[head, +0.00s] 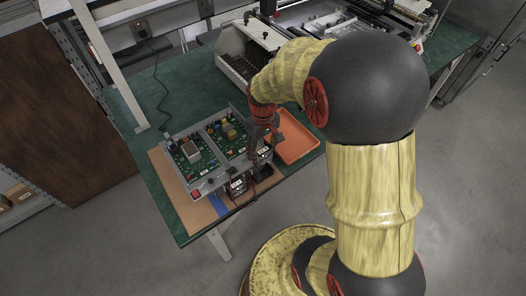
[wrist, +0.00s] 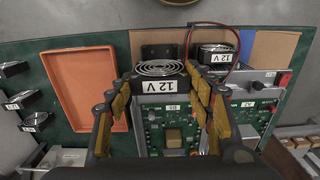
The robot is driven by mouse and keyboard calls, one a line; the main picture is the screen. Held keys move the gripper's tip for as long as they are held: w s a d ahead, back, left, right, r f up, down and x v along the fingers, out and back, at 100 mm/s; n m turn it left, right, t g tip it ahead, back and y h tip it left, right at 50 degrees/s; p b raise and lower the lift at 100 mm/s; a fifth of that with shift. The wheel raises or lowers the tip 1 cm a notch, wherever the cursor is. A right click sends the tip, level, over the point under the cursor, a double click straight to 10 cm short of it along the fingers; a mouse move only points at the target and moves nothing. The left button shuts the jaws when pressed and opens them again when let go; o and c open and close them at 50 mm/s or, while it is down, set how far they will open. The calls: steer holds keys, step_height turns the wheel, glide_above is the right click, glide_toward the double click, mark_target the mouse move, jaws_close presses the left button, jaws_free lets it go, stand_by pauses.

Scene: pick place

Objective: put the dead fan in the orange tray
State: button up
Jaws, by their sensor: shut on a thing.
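In the wrist view a black square fan (wrist: 160,69) with a round wire guard and a "12 V" label sits between my fingertips. My gripper (wrist: 160,82) is shut on its sides. The fan is at the edge of the circuit-board frame, over the board labelled B; I cannot tell if it is lifted clear. A second fan (wrist: 215,54) with red and black wires is beside it to the right. The orange tray (wrist: 122,112) is on the left, empty. In the head view the tray (head: 312,150) is right of my gripper (head: 264,146).
Two green boards sit in a grey frame (head: 197,181) with a red button. Several more 12 V fans (wrist: 34,122) are at the left of the wrist view. A machine (head: 240,55) stands farther back on the green bench. Brown mat (wrist: 270,50) lies under the frame.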

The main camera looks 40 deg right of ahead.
mark_target(263, 150)
steer(key=shift+r+p, duration=1.15)
steer(key=shift+r, duration=0.35)
